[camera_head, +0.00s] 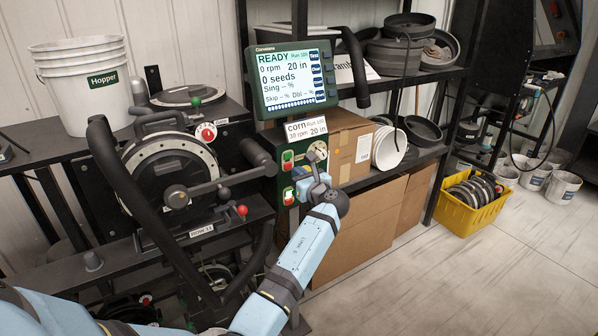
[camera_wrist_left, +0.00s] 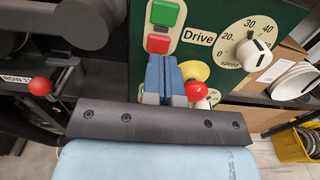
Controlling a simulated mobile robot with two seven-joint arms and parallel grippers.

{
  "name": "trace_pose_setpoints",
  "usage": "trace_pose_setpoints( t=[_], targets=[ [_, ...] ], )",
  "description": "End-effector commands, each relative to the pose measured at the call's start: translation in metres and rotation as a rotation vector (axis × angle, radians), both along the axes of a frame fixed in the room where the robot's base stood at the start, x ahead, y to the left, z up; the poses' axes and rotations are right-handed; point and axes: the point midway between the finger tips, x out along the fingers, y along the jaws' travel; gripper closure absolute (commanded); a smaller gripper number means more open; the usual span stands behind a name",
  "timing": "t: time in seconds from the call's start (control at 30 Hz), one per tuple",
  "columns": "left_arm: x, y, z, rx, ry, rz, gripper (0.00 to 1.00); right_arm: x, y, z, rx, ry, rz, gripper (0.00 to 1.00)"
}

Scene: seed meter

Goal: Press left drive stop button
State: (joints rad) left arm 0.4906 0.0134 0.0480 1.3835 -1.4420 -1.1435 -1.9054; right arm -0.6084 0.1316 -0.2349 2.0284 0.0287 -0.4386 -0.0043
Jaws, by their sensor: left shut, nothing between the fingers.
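The green control panel (camera_head: 296,176) stands under the display. Its upper button pair, a green button (camera_head: 287,155) above a red stop button (camera_head: 287,167), sits at its left side. In the left wrist view the green button (camera_wrist_left: 164,13) and the red button (camera_wrist_left: 158,43) share a white plate beside the "Drive" label (camera_wrist_left: 199,37). My left gripper (camera_head: 309,162) is shut and empty, in front of the panel. Its blue fingertips (camera_wrist_left: 163,59) appear just below the red button; I cannot tell whether they touch it. My right gripper is not in view.
A speed dial (camera_wrist_left: 245,48) is right of the Drive label. A red knob on a yellow base (camera_wrist_left: 195,89) is close right of the fingers. A second button pair (camera_head: 288,195) is lower on the panel. The display (camera_head: 293,78) is above; a black handle (camera_head: 258,158) is left.

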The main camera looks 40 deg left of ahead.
Motion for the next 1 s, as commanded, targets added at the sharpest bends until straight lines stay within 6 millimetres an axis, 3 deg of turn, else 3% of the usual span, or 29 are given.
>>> trace_pose_setpoints(
  t=[0.2, 0.43, 1.0],
  targets=[
    [-0.020, -0.050, -0.002, -0.002, 0.002, -0.002, 1.00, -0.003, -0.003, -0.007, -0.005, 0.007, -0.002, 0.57],
    [-0.034, -0.084, -0.002, -0.002, 0.001, -0.003, 1.00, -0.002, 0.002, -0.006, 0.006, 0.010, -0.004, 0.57],
    [-0.038, -0.094, -0.001, -0.001, 0.003, -0.002, 1.00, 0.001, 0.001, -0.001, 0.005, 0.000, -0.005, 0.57]
  ],
)
